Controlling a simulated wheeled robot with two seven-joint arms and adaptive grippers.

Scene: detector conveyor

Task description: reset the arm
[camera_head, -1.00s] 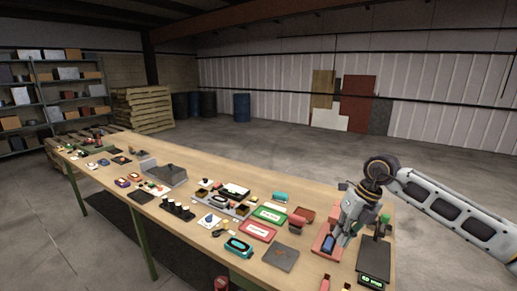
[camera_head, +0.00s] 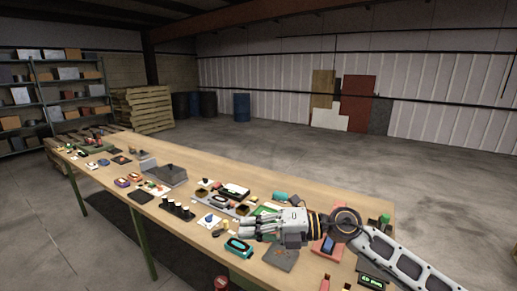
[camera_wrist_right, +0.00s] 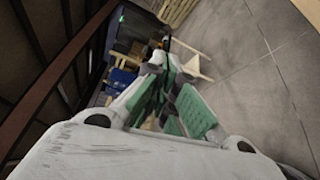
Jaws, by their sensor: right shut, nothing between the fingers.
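My right gripper (camera_head: 254,228) reaches in from the right in the head view. It is level above the table, fingers pointing left, and looks shut and empty. In the right wrist view its fingers (camera_wrist_right: 165,98), with green pads, are close together in front of the camera. Below it on the wooden table (camera_head: 225,175) the gripper hides part of the trays. My left gripper does not show.
A teal device (camera_head: 238,247) and a dark flat plate (camera_head: 280,258) lie near the front edge. A red tray (camera_head: 327,246) and a scale (camera_head: 372,281) are at the right end. Black cylinders (camera_head: 178,208) stand mid-table. Shelves (camera_head: 60,95) are far left.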

